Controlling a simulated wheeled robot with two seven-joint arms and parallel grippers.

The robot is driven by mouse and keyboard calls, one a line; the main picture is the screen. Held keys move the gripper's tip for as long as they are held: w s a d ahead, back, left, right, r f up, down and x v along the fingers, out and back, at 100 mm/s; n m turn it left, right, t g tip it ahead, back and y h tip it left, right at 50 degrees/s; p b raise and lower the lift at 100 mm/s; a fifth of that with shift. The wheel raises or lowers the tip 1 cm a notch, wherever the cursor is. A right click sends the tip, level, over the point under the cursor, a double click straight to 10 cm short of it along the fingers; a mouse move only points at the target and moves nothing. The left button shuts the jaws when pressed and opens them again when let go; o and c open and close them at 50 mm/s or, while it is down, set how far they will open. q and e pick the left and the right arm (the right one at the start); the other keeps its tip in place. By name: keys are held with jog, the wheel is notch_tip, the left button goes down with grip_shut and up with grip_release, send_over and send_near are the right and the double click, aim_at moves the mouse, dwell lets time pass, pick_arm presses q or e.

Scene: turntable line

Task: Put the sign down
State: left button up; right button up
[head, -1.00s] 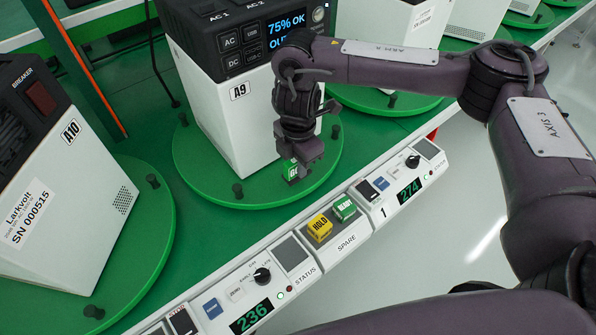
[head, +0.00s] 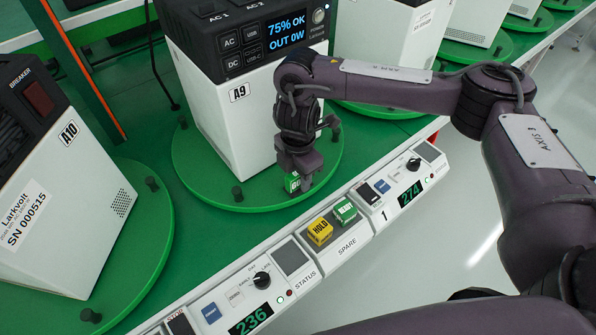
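My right gripper (head: 302,179) points down in front of the white power unit marked A9 (head: 235,125). It is shut on a small green sign block (head: 292,184) with white lettering, partly hidden by the fingers. The sign appears over the front right part of the green turntable (head: 240,200) under A9. I cannot tell whether it touches the surface. A yellow HOLD sign (head: 320,231) and another green sign (head: 345,211) sit in the SPARE tray (head: 349,243). My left gripper is not in view.
Unit A10 (head: 75,190) stands on a turntable at the left. A console rail with a STATUS pad (head: 290,256), a knob (head: 262,279) and displays runs along the front edge. More units stand at the back right. The A9 turntable's front left is clear apart from pegs.

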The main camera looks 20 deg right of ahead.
notch_tip(320, 180, up, 12)
jog(key=p, duration=0.2)
jog(key=shift+r, duration=0.15)
dwell(0.5)
